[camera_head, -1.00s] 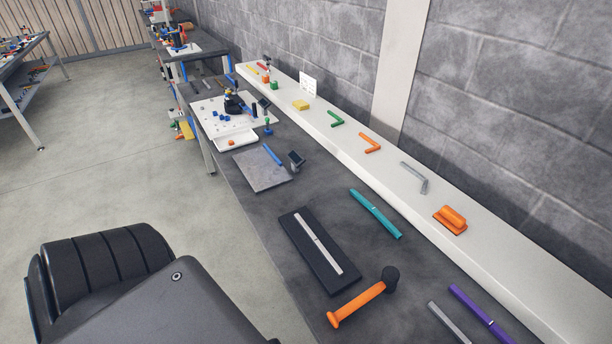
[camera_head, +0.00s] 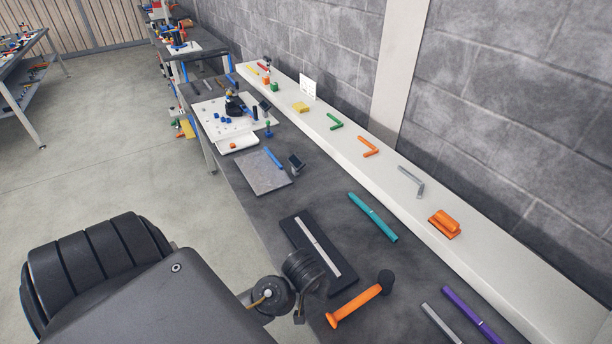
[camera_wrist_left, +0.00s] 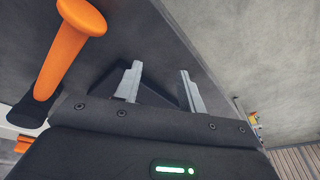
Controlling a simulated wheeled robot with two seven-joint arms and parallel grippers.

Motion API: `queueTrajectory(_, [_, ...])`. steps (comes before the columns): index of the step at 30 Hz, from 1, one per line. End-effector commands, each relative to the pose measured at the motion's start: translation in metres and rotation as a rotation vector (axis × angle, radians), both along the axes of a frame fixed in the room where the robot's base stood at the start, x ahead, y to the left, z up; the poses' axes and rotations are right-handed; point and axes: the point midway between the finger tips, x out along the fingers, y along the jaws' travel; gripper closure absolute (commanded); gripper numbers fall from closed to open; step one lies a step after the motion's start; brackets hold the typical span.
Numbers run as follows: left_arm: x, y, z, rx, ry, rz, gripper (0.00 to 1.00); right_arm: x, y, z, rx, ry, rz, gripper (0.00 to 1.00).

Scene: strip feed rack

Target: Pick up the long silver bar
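The long silver bar (camera_head: 318,246) lies lengthwise in a black tray (camera_head: 345,284) on the dark bench in the head view. My left arm comes in low at the left, and its round dark wrist part covers the tray's near-left corner. The gripper fingers cannot be made out there. In the left wrist view my left gripper (camera_wrist_left: 160,67) is open, with two grey fingers apart and nothing seen between them but a dark patch of the tray (camera_wrist_left: 150,92). The bar cannot be made out in that view. My right gripper is not in view.
An orange hammer (camera_head: 355,305) lies just right of the tray and shows in the wrist view (camera_wrist_left: 68,50). A shorter grey bar (camera_head: 441,322), purple bar (camera_head: 473,314) and teal bar (camera_head: 373,217) lie farther right. A white ledge (camera_head: 470,255) runs along the wall.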

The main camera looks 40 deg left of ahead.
Motion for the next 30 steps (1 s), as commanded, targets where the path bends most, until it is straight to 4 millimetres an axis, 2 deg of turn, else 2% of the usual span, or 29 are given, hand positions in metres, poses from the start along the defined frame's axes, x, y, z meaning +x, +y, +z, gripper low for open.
queueTrajectory(1, [0.016,0.008,0.006,0.011,-0.006,0.063,0.6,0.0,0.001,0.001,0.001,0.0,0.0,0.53])
queueTrajectory(5, [0.054,0.031,0.022,0.033,-0.019,0.269,0.6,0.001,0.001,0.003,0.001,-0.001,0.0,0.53])
queueTrajectory(9, [0.099,0.064,0.051,0.063,-0.058,0.559,0.6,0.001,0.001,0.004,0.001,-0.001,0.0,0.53])
queueTrajectory(13, [0.127,0.09,0.078,0.078,-0.099,0.788,0.6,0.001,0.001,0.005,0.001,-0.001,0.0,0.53])
queueTrajectory(17, [0.139,0.102,0.092,0.083,-0.122,0.907,0.6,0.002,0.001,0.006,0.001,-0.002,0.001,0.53])
queueTrajectory(22, [0.142,0.105,0.094,0.082,-0.127,0.941,0.6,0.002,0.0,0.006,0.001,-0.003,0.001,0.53])
queueTrajectory(30, [0.145,0.118,0.06,0.081,-0.124,0.938,0.6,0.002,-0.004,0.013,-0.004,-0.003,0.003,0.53])
